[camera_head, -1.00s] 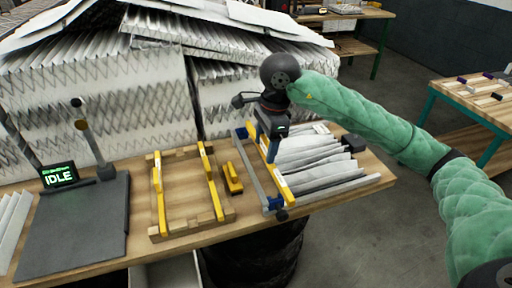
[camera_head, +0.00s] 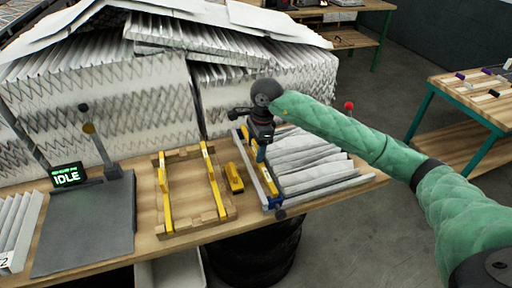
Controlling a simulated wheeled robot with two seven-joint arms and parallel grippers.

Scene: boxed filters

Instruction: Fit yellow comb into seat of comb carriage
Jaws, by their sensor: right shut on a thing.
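The comb carriage (camera_head: 253,181) is a grey and blue rail assembly on the wooden bench, beside the white pleated sheets. A long yellow comb (camera_head: 270,180) lies along its rail, slanting from far left to near right. My right gripper (camera_head: 260,155) points down over the comb's middle and is shut on it. The gripper hides that middle part. The comb appears at or just above the carriage; I cannot tell if it is down in the seat. My left gripper is not in view.
A short yellow block (camera_head: 234,178) lies just left of the carriage. A wooden frame with yellow bars (camera_head: 165,205) is farther left, then a dark plate (camera_head: 90,238) and an IDLE display (camera_head: 68,175). White pleated sheets (camera_head: 310,160) lie right. Tall pleated stacks (camera_head: 150,100) stand behind.

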